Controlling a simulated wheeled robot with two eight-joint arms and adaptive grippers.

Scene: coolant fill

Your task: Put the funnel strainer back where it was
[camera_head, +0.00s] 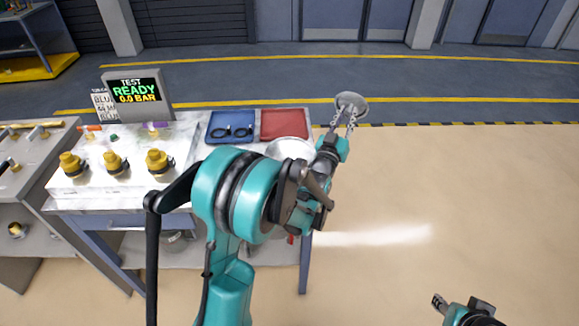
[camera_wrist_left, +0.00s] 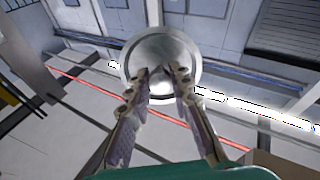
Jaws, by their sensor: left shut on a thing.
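The funnel strainer (camera_head: 351,101) is a round, shallow metal piece, held up in the air beyond the right edge of the workbench in the head view. My left gripper (camera_head: 351,113) is shut on it. In the left wrist view the funnel strainer (camera_wrist_left: 161,52) sits between the fingertips of my left gripper (camera_wrist_left: 160,75), with its round face showing. My right gripper (camera_head: 463,303) shows at the bottom right of the head view, over the floor and away from the bench. Its fingers are small and partly cut off.
The workbench (camera_head: 127,190) bears several yellow-capped fittings, a READY display (camera_head: 137,93), a blue tray (camera_head: 222,138) with black rings and a red tray (camera_head: 284,124). A pale round dish (camera_head: 290,147) is partly hidden behind my left arm. The floor to the right is clear.

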